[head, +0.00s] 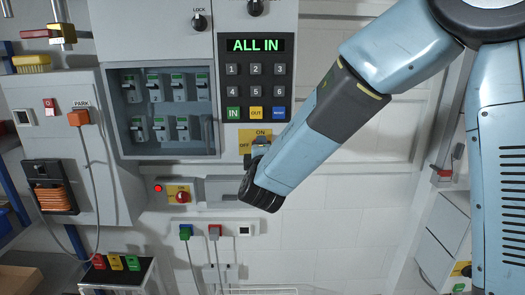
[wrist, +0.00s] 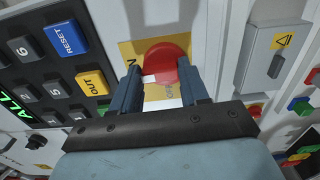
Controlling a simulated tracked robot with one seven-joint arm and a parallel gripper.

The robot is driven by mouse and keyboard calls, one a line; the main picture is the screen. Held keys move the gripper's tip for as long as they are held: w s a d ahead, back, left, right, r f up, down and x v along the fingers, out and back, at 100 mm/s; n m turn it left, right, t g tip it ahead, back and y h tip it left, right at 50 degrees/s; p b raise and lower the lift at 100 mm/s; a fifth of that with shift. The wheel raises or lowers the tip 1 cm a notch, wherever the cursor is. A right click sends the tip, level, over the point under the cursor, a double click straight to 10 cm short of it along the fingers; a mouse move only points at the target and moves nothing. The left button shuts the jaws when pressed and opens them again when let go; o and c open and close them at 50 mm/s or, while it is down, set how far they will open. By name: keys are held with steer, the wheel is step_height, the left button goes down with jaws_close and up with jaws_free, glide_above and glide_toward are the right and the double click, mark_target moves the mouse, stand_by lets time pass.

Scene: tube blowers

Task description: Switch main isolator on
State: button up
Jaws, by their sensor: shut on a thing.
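The main isolator has a yellow plate (head: 246,134) marked ON and OFF, just below the keypad in the head view. In the wrist view its red handle (wrist: 168,57) stands in front of the yellow plate (wrist: 127,50). My gripper (wrist: 160,78) has a finger on each side of the red handle and is shut on it. In the head view my gripper (head: 261,150) is mostly hidden behind my arm, and the handle is hidden too. The handle's exact angle between ON and OFF is hard to tell.
A keypad panel (head: 274,70) with a green "ALL IN" display (head: 255,45) is directly above. A breaker cabinet (head: 162,112) is to the left. Below are a red rotary switch (head: 182,197) with a lit red lamp (head: 158,188) and cabled sockets. The wall right of my arm is largely clear.

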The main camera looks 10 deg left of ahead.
steer(key=shift+d+f+m, duration=0.25)
steer(key=shift+m, duration=0.05)
steer(key=o, duration=0.7)
steer(key=shift+c, duration=0.2)
steer(key=o, duration=0.4)
steer(key=shift+a+r, duration=0.1)
steer(key=v, duration=1.3)
steer(key=shift+s, duration=0.35)
